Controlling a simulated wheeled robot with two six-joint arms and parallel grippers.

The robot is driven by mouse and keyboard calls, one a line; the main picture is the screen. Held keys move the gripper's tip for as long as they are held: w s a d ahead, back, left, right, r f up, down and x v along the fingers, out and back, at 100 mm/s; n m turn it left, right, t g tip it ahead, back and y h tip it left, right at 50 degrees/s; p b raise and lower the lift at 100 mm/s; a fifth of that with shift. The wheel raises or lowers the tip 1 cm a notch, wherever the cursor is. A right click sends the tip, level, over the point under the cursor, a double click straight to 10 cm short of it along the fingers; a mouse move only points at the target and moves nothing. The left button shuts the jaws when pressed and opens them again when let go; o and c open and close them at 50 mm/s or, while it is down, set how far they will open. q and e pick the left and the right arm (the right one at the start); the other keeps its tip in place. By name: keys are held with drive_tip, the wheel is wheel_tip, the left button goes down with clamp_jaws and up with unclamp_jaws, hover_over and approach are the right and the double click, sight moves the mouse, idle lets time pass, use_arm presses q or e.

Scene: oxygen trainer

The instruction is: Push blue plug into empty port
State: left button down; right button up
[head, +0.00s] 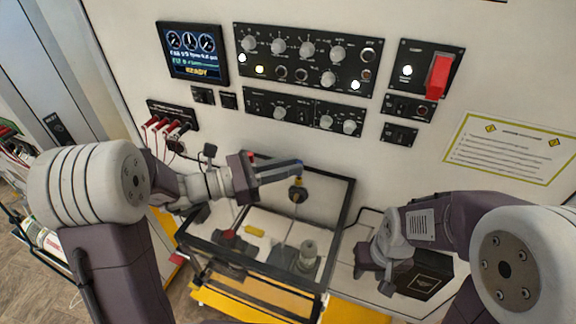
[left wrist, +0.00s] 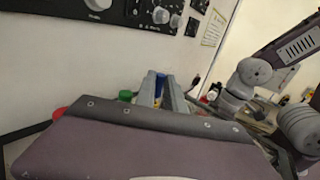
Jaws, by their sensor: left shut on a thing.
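My left gripper (head: 285,170) reaches in from the left over the open glass-sided case and is shut on the blue plug (head: 299,163). Only a little blue shows at the fingertips. The blue plug also shows as a small patch beside the fingers in the left wrist view (left wrist: 149,86). Just below the fingertips are a yellow piece and a round black fitting (head: 297,194) with a thin line hanging from it. I cannot pick out the empty port; the gripper may hide it. My right gripper (head: 378,275) hangs low right of the case, its jaws unclear.
The black-framed case (head: 347,215) holds a red-topped item (head: 229,236), a yellow piece (head: 254,231) and a grey cylinder (head: 307,255). Several red plugs (head: 165,128) sit in a wall panel at left. A dark box (head: 425,277) is beside my right gripper. Control panels (head: 305,60) fill the wall above.

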use_arm(q)
drive_tip(key=shift+f+b, duration=0.6)
drive_tip(key=shift+f, duration=0.2)
drive_tip(key=c, duration=1.3)
unclamp_jaws()
drive_tip(key=shift+c, duration=0.2)
drive_tip(key=shift+s+r, duration=0.1)
drive_tip(key=shift+a, duration=0.3)
drive_tip(key=b+v, duration=0.3)
drive_tip(key=v, duration=0.4)
drive_tip(key=shift+a, duration=0.15)
drive_tip(key=shift+s+a, duration=0.35)
drive_tip(key=shift+a, duration=0.05)
